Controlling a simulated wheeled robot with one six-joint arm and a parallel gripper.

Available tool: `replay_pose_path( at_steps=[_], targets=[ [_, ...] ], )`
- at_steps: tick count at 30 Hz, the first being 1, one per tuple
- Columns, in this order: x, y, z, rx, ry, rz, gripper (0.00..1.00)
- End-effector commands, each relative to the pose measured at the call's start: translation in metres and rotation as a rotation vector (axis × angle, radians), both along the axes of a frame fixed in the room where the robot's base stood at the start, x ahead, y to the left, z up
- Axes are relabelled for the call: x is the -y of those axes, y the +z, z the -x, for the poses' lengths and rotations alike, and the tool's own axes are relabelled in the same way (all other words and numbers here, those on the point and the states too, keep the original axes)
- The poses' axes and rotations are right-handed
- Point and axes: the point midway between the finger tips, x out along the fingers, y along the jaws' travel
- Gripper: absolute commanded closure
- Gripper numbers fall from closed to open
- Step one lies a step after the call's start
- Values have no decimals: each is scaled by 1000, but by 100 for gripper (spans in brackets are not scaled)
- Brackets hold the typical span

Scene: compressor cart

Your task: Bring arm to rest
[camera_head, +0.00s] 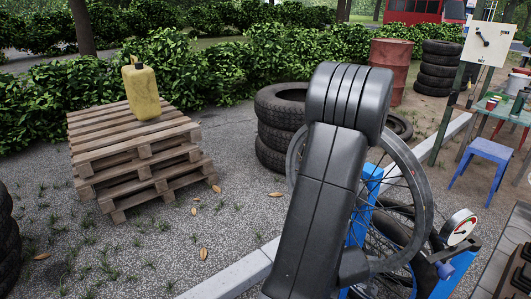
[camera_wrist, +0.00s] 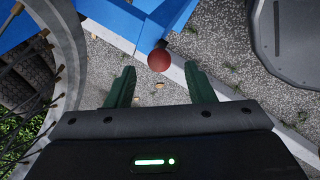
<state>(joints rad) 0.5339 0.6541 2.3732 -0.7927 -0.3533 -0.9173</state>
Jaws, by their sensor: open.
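My arm, dark grey, rises in the middle of the head view and bends over at a thick rounded joint. My gripper is hidden in the head view. In the wrist view my gripper (camera_wrist: 160,84) is open, its two green fingers wide apart with nothing held between them. A red round knob (camera_wrist: 159,60) shows just past the fingertips, beside the blue frame (camera_wrist: 130,22); I cannot tell how far below the fingers it is.
A spoked wheel (camera_head: 423,190) and a pressure gauge (camera_head: 460,227) stand close to my arm. Stacked tyres (camera_head: 272,137) are behind. A pallet stack (camera_head: 92,128) with a yellow can (camera_head: 143,94) is at left. Gravel between is free. A blue stool (camera_head: 488,150) is right.

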Motion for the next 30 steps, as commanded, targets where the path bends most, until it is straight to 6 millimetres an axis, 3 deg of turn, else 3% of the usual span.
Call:
replay_pose_path(
  at_steps=[1, 9, 11, 30],
  targets=[
    [-1, -15, -5, -1, 4, -1, 51],
    [-3, -61, -28, -3, 5, 1, 51],
    [-4, -53, -30, -20, 7, 23, 51],
    [-20, -44, -48, -228, 7, 176, 51]
  ],
)
